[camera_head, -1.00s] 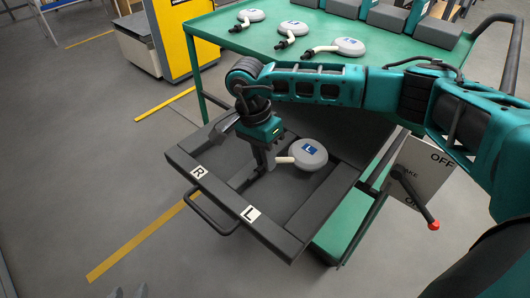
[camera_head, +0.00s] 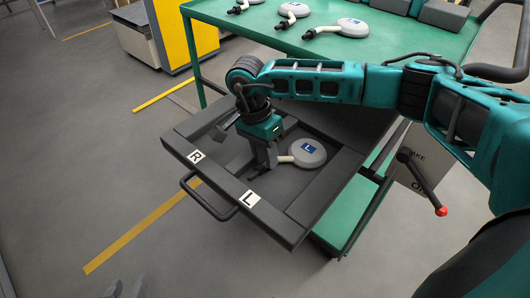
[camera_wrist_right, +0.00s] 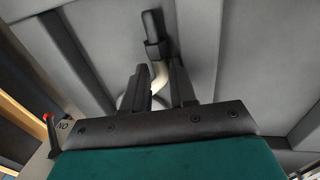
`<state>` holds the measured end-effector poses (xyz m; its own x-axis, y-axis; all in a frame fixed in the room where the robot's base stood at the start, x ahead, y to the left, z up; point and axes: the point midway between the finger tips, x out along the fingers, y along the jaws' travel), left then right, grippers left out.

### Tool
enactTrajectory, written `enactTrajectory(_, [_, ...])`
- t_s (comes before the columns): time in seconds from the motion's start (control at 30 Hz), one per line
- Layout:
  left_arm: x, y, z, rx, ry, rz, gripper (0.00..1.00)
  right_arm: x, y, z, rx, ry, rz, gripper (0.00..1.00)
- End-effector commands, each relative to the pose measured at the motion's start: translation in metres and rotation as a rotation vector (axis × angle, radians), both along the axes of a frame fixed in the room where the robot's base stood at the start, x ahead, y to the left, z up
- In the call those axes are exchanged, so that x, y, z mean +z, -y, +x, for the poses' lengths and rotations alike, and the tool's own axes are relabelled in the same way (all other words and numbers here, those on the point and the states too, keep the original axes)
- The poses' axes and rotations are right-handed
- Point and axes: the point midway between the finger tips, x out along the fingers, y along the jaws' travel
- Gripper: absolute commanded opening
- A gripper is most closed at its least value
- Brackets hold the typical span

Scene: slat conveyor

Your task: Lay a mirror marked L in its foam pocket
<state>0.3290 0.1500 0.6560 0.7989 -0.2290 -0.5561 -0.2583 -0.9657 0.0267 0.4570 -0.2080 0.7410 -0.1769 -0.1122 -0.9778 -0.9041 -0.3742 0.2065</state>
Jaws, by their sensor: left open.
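A round grey mirror (camera_head: 308,152) with a blue L label lies face up over the L side of the dark foam tray (camera_head: 285,228). My right gripper (camera_head: 269,165) points down and is shut on its cream stem (camera_wrist_right: 158,76). The stem and black end (camera_wrist_right: 153,35) show between the fingers in the right wrist view. I cannot tell whether the mirror touches the pocket floor. White R (camera_head: 195,156) and L (camera_head: 249,199) labels mark the tray's front edge. My left gripper (camera_head: 127,288) is open at the bottom left edge, only its tips showing.
Several more mirrors, one marked L (camera_head: 351,27), lie on the green table (camera_head: 250,12) behind the tray. A red-knobbed lever (camera_head: 440,210) and a sign plate stand right of it. The floor at left is clear, with yellow lines (camera_head: 150,225).

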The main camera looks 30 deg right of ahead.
Motion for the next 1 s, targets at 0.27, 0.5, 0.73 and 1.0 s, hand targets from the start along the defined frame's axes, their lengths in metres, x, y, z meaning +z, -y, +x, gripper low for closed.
enactTrajectory(0.27, [0.0,0.0,0.0,0.002,-0.001,-0.002,0.43,0.0,-0.001,0.002,-0.001,0.009,0.005,0.45])
enactTrajectory(0.5, [0.0,0.002,0.0,0.007,0.0,-0.009,0.43,0.0,-0.001,0.003,-0.002,0.012,0.006,0.45])
enactTrajectory(0.73, [0.005,0.002,0.0,0.008,-0.002,-0.009,0.43,0.028,-0.005,0.009,-0.001,0.02,0.009,0.45])
enactTrajectory(1.0, [0.013,0.001,0.0,0.006,-0.001,-0.007,0.43,0.087,-0.01,0.016,-0.001,0.012,0.005,0.45])
